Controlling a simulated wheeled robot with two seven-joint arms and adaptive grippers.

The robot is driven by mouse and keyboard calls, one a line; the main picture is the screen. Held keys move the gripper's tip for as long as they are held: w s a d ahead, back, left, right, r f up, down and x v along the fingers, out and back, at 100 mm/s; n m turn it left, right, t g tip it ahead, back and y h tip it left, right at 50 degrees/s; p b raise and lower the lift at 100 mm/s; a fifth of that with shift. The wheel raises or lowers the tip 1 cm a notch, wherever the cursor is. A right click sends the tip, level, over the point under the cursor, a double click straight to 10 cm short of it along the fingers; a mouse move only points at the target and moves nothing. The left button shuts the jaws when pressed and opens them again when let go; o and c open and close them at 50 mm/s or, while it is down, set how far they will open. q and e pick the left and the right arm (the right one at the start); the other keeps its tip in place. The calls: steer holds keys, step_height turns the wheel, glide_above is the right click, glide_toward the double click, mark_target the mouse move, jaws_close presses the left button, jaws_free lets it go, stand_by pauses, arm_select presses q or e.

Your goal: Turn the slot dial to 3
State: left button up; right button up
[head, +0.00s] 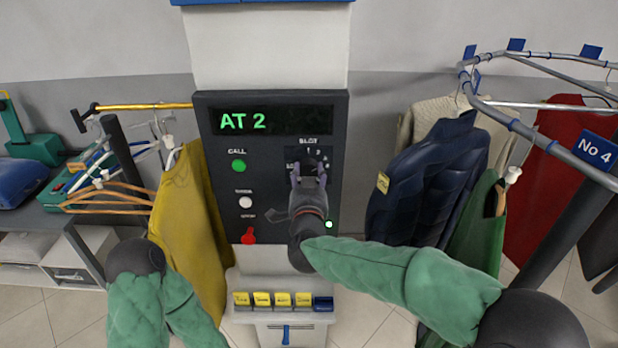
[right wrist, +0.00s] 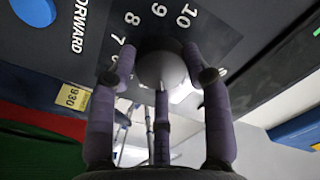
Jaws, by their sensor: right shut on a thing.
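The slot dial is a round grey knob (right wrist: 162,68) on the dark control panel (head: 268,215), under the word SLOT. My right gripper (head: 309,172) reaches it from the front and covers most of it in the head view. In the right wrist view my right gripper's purple fingers (right wrist: 160,95) are closed around the knob. Numbers 7, 8, 9 and 10 show around the knob there; the other numbers are hidden or cut off. Where the dial points cannot be told. The display (head: 270,121) reads AT 2. My left gripper is out of view.
A yellow garment (head: 190,225) hangs left, a navy jacket (head: 425,180) right. A ledge with yellow tags (head: 282,300) sits below.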

steer(key=shift+s+a+f, duration=0.1)
steer(key=shift+a+f, duration=0.1)
steer(key=shift+f, duration=0.25)
steer(key=o, duration=1.1)
steer(key=shift+r, duration=0.15)
steer(key=shift+r, duration=0.1)
steer(key=s, duration=1.2)
